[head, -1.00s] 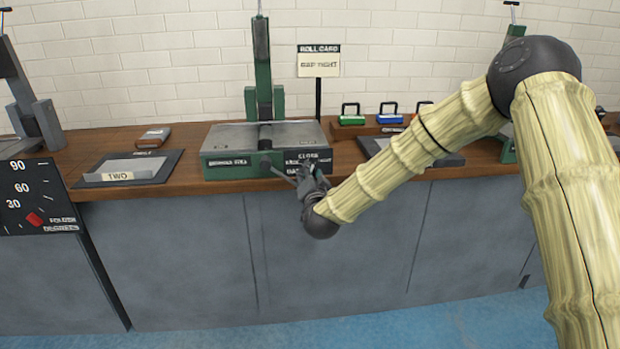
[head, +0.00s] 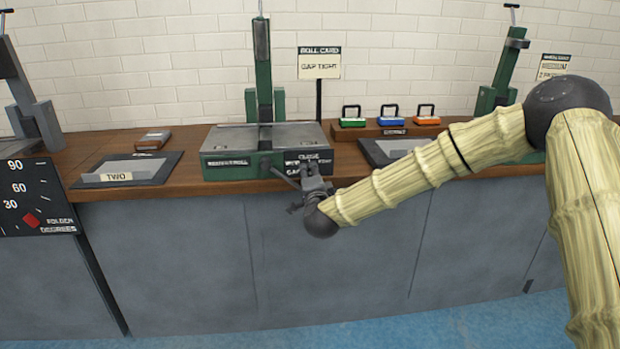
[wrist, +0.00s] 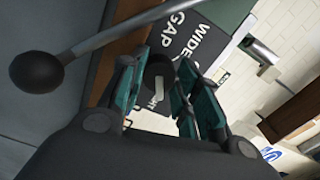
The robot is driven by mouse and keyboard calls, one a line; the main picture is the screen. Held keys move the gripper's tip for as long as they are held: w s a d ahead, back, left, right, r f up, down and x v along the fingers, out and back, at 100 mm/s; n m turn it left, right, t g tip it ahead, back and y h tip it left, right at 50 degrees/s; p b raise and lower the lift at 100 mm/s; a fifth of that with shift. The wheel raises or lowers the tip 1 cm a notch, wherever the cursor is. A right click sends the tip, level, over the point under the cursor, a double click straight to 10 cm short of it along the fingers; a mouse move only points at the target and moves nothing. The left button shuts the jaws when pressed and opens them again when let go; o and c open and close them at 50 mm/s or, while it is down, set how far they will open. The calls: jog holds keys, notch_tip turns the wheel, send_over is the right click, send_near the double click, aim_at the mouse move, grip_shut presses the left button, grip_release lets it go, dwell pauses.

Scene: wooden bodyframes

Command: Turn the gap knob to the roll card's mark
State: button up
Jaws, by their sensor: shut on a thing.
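The roll card (head: 319,66) stands on a post behind the green roll machine (head: 228,161) and reads "GAP TIGHT". The black gap panel (head: 322,156) is at the machine's front right; its "WIDE" and "GAP" lettering shows in the wrist view (wrist: 188,42). My gripper (head: 308,178) is at this panel. In the wrist view my gripper (wrist: 158,92) has its fingers either side of the dark gap knob (wrist: 158,70), shut on it. A pale pointer shows on the knob, near partly hidden lettering ending in "HT". I cannot tell its exact setting.
A lever with a black ball (wrist: 38,72) sticks out close beside my gripper. Green, blue and orange handled blocks (head: 390,117) sit on a wooden stand to the right. A tray marked "TWO" (head: 125,170) lies left. A folder degrees dial (head: 35,197) is at far left.

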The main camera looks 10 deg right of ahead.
dwell(0.5)
jog(key=o, duration=1)
jog(key=shift+s, duration=0.15)
jog(key=s, duration=1.1)
jog(key=shift+s, duration=0.4)
